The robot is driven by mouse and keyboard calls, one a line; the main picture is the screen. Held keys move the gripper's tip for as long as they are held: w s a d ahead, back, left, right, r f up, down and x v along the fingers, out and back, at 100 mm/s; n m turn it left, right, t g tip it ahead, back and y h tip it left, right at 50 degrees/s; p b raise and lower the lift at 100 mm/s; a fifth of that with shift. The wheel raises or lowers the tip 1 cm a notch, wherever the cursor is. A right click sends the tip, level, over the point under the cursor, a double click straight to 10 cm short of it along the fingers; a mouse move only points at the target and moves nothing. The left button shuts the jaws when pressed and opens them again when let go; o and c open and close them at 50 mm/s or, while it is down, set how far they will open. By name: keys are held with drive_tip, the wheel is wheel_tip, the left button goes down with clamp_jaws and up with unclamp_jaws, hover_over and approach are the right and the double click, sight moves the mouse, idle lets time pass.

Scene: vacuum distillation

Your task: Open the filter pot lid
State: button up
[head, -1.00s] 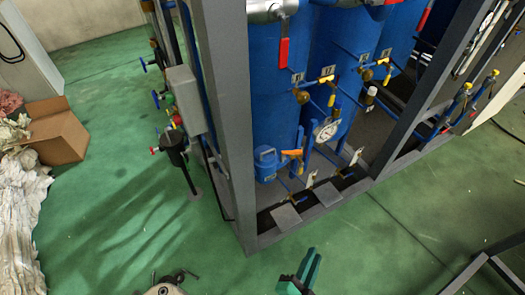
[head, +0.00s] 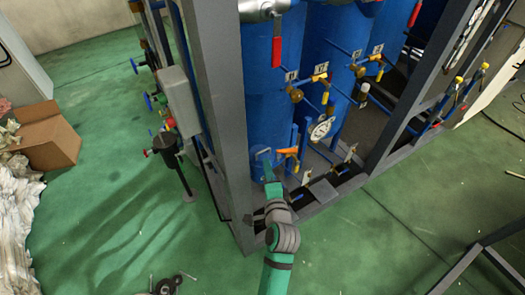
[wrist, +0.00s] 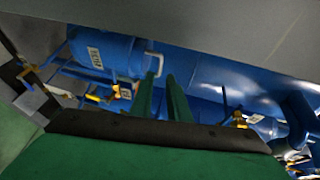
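The filter pot, a small blue cylinder with a lid and pale handle, stands low at the frame's front corner. In the head view the pot (head: 257,167) is partly hidden behind my gripper (head: 267,169). In the wrist view the pot (wrist: 103,52) lies on its side in the picture, with a label on its wall. Its pale lid handle (wrist: 158,62) is just beyond the fingertips. My gripper (wrist: 161,79) has two green fingers with a gap between them and nothing clearly held. Whether the fingertips touch the handle cannot be told. The lid looks closed.
A grey steel post (head: 222,120) rises close left of the pot. Tall blue tanks (head: 270,90) stand behind it. An orange-handled valve (head: 287,151) and a round gauge (head: 321,128) are close right.

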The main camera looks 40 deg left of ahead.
sight(264, 151)
drive_tip(key=x, duration=1)
drive_tip(key=shift+d, duration=0.1)
clamp_jaws()
idle(1.2)
